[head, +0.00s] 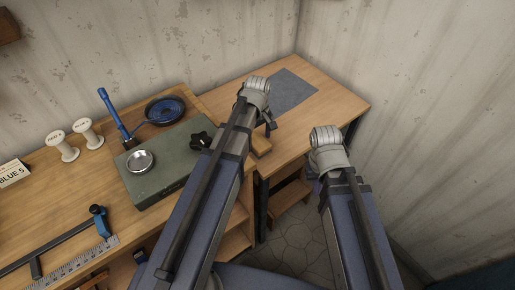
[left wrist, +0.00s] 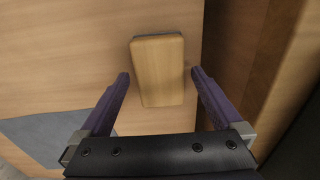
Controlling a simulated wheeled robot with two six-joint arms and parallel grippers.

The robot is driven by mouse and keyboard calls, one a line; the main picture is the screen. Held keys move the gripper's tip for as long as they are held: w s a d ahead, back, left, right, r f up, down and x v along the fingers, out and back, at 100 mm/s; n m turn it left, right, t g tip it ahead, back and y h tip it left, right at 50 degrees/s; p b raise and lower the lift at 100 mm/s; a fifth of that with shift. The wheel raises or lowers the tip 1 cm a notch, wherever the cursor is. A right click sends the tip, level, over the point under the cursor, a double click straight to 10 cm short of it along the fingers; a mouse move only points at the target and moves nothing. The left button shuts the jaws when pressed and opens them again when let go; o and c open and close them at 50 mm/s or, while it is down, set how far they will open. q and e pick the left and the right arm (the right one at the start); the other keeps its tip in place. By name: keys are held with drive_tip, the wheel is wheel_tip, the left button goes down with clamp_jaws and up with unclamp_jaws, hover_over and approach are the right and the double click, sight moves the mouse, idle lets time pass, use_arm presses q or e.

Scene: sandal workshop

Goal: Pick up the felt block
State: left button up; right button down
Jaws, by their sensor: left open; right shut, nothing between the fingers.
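The felt block (left wrist: 158,72) is a light wooden block with a thin dark layer showing at its far edge. It lies on the wooden table top near an edge. My left gripper (left wrist: 160,76) is open, with one purple finger on each side of the block and a visible gap on both sides. In the head view the block (head: 261,144) is partly hidden by my left arm, and my left gripper (head: 270,122) shows only in part above it. My right gripper (head: 313,172) is mostly hidden behind its own wrist, off the table's right side, and is shut and empty.
A grey sheet (head: 291,90) lies flat behind the block. A green box (head: 160,187) with a metal dish and black knob stands to the left. A blue dish (head: 165,110), white spools (head: 62,147) and a clamp are farther left. Walls close off the back and right.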

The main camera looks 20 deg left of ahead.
sight(257, 140)
use_arm(q)
drive_tip(key=shift+f+b, duration=0.35)
drive_tip(key=shift+f, duration=0.45)
use_arm(e)
drive_tip(key=shift+f, duration=0.7)
use_arm(q)
drive_tip(key=shift+r, duration=0.1)
drive_tip(key=shift+c, duration=0.4)
drive_tip(key=c, duration=1.4)
drive_tip(key=shift+r, duration=0.1)
use_arm(e)
drive_tip(key=shift+r, duration=0.1)
